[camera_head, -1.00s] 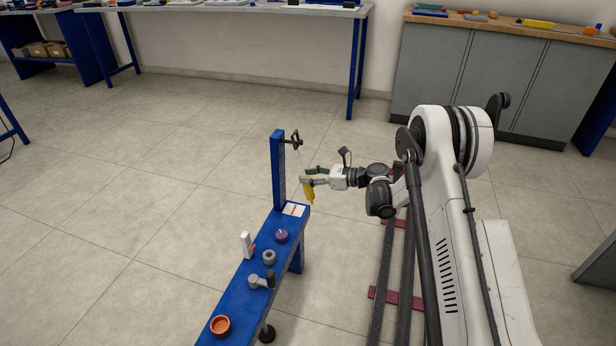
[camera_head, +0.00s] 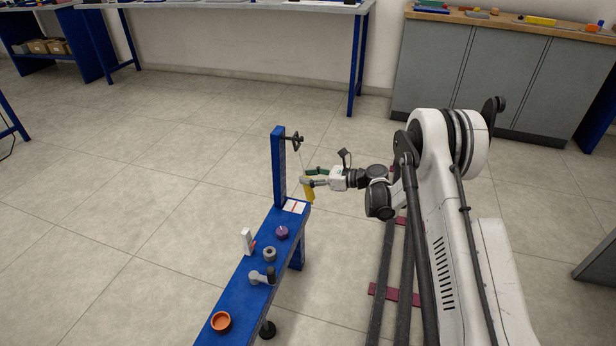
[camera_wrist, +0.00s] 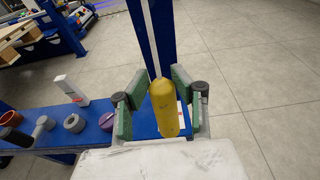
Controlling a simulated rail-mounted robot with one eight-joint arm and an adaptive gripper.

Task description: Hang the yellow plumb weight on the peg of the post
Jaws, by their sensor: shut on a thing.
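The yellow plumb weight (camera_head: 309,194) is held in my gripper (camera_head: 309,178), just right of the blue post (camera_head: 278,165) and above the bench end. In the wrist view the weight (camera_wrist: 165,108) stands nearly upright between the green pads of my gripper (camera_wrist: 162,103). A thin pale line, seemingly its cord, runs up from the weight towards the dark peg (camera_head: 296,141) near the post's top. I cannot tell whether the cord is over the peg. The peg is out of the wrist view, where the post (camera_wrist: 153,40) rises behind the weight.
The blue bench (camera_head: 240,293) carries a white-and-red card (camera_head: 294,207), a purple knob (camera_head: 282,232), a grey ring (camera_head: 270,254), a white block (camera_head: 247,241), a grey-black part (camera_head: 262,277) and an orange cup (camera_head: 221,322). Open floor lies around the bench.

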